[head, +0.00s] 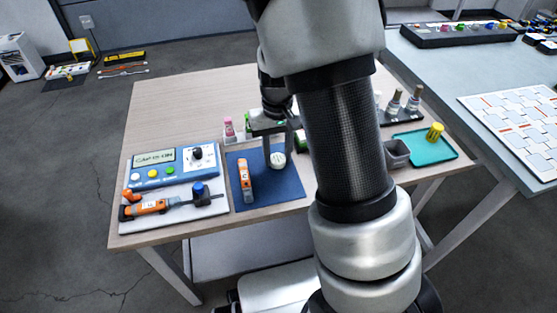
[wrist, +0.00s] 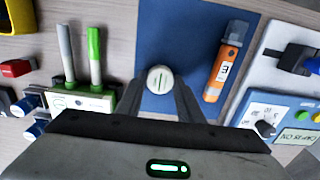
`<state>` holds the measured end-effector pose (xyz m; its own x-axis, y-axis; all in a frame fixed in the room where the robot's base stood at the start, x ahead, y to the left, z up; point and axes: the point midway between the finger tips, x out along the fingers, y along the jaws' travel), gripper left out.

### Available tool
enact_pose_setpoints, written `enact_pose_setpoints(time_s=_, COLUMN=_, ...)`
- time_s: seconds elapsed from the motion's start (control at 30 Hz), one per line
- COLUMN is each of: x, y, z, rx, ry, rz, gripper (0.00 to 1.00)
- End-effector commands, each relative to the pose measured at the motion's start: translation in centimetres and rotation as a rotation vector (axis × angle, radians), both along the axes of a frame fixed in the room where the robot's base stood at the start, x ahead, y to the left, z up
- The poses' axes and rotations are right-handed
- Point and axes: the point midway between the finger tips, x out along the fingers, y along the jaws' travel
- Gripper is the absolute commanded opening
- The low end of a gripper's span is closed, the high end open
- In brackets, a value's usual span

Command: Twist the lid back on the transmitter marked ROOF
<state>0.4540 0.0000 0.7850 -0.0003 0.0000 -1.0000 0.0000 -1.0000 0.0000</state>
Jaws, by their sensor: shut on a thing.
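My gripper (wrist: 161,90) is shut on a round white piece (wrist: 160,79) with a green line across its top, over the blue mat (wrist: 205,20). In the head view the white piece (head: 278,160) sits between the fingertips of my gripper (head: 279,154), at the mat's far right part. I cannot tell whether it is a lid alone or sits on a body below. No ROOF marking is readable. An orange handheld device (head: 245,181) with a dark end and a white label lies on the mat to its left; it also shows in the wrist view (wrist: 224,62).
A blue panel (head: 180,178) with a display and a knob stands left of the mat. Before it, a white board (head: 215,207) bears another orange tool (head: 150,208). A teal tray (head: 444,151) lies at the right.

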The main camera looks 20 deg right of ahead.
Motion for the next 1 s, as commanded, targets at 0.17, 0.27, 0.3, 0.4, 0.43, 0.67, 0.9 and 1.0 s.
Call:
enact_pose_setpoints(time_s=0.17, x=0.0, y=0.0, z=1.4, rx=0.0, ry=0.0, rz=0.0, gripper=0.21)
enact_pose_setpoints(time_s=0.27, x=0.0, y=0.0, z=2.0, rx=0.0, ry=0.0, rz=0.0, gripper=0.21)
enact_pose_setpoints(time_s=0.3, x=0.0, y=0.0, z=2.3, rx=0.0, ry=0.0, rz=0.0, gripper=0.21)
enact_pose_setpoints(time_s=0.4, x=0.0, y=0.0, z=2.9, rx=0.0, ry=0.0, rz=0.0, gripper=0.21)
enact_pose_setpoints(time_s=0.43, x=0.0, y=0.0, z=3.1, rx=0.0, ry=0.0, rz=0.0, gripper=0.21)
enact_pose_setpoints(time_s=0.67, x=0.0, y=0.0, z=4.4, rx=0.001, ry=-0.001, rz=0.0, gripper=0.21)
enact_pose_setpoints(time_s=0.9, x=0.0, y=0.0, z=4.4, rx=0.0, ry=0.0, rz=0.0, gripper=0.21)
enact_pose_setpoints(time_s=1.0, x=0.0, y=0.0, z=4.4, rx=0.0, ry=0.0, rz=0.0, gripper=0.21)
